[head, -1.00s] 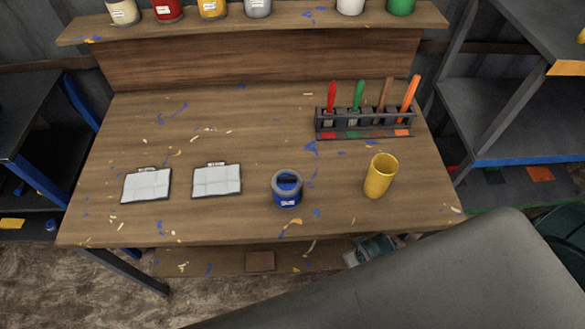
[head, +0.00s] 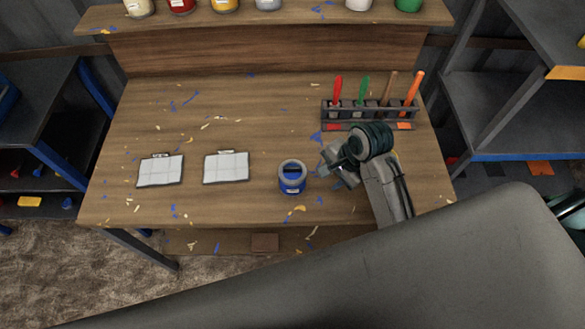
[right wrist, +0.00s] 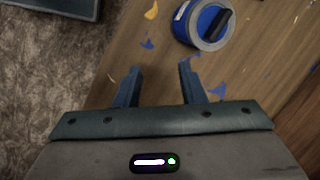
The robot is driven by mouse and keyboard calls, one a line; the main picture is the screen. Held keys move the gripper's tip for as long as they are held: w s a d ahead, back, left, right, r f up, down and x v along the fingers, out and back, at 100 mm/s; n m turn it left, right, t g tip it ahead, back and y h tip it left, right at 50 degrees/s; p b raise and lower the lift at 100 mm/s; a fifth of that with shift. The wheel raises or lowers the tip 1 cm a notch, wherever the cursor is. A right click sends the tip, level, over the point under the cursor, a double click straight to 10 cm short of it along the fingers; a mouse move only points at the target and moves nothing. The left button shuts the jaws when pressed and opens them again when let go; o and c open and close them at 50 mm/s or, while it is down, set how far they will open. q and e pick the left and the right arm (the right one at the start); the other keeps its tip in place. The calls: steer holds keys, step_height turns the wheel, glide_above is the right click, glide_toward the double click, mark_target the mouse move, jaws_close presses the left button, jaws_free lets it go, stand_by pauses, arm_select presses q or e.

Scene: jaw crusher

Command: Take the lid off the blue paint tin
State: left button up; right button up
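The blue paint tin (head: 292,183) stands upright on the wooden workbench, right of the two white panels. Its lid (head: 292,170) is on, with a grey rim, blue centre and a dark bar-shaped handle across it. In the right wrist view the tin (right wrist: 186,22) and its lid (right wrist: 212,22) show at the top, beyond the fingers. My right gripper (head: 335,172) is just right of the tin, apart from it. In the right wrist view its two fingers (right wrist: 158,78) are spread with nothing between them. My left gripper is not in view.
A rack (head: 370,112) with several coloured-handled tools stands at the back right. Two white panels (head: 226,167) lie left of the tin. Several paint tins line the shelf (head: 290,18) behind. My right arm hides the yellow cup's place. The bench's middle is mostly clear.

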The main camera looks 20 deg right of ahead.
steer(key=w+a+r+m+g+y, duration=0.1)
steer(key=w+a+r+m+y, duration=0.15)
steer(key=w+r+m, duration=0.4)
steer(key=m+p, duration=0.1)
glide_above(292, 167)
steer(key=d, duration=0.3)
steer(key=shift+h, duration=0.45)
steer(key=f, duration=0.6)
steer(key=shift+s+a+f, duration=0.1)
steer(key=shift+s+f, duration=0.25)
steer(key=p+x, duration=0.2)
steer(key=x, duration=0.2)
steer(key=shift+s+a, duration=0.1)
steer(key=shift+a, duration=0.15)
steer(key=shift+a+f+p, duration=0.15)
steer(key=shift+f+p, duration=0.15)
steer(key=shift+f, duration=0.3)
jaws_close()
